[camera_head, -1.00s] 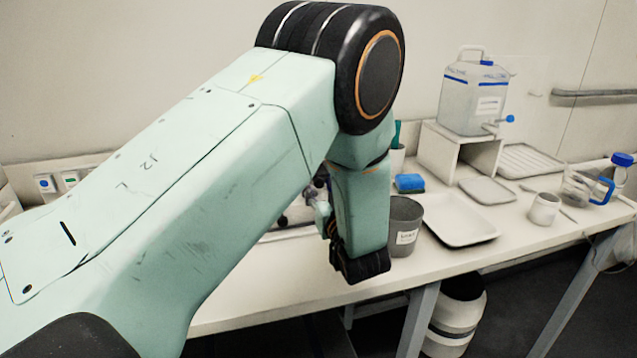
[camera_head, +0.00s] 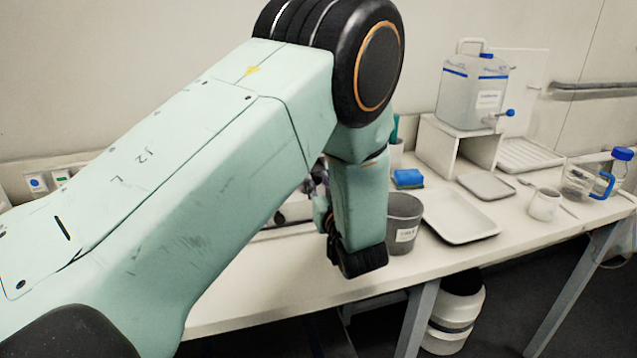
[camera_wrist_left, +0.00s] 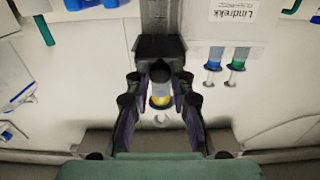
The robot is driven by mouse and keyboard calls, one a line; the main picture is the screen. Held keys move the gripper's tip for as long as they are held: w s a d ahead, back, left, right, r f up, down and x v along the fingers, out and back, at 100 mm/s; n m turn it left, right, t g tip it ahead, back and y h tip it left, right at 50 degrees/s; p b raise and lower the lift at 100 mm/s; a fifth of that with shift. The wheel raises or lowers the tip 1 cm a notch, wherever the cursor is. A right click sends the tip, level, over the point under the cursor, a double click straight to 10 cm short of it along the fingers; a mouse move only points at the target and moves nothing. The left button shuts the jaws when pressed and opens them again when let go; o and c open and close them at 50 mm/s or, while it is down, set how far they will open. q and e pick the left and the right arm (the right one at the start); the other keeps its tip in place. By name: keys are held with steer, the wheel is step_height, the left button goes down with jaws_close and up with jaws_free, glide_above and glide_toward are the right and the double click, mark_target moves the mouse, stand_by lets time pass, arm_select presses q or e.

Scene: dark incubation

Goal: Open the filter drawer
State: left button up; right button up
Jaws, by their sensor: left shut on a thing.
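My left gripper (camera_wrist_left: 160,80) shows in the wrist view, its two dark fingers closing in from both sides. A clear and yellow round piece (camera_wrist_left: 161,100) shows between the fingers. How far the drawer stands out cannot be told. In the head view my left arm reaches over the bench from the left. It hides the fingers and most of the device behind it. My right gripper is not in view.
On the bench are a grey bin (camera_head: 404,222), white tray (camera_head: 460,215), blue sponge (camera_head: 408,179), white cup (camera_head: 544,204) and blue-handled jug (camera_head: 580,183). A water container (camera_head: 472,95) stands on a white riser.

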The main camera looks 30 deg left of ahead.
arm_select(q)
jaws_close()
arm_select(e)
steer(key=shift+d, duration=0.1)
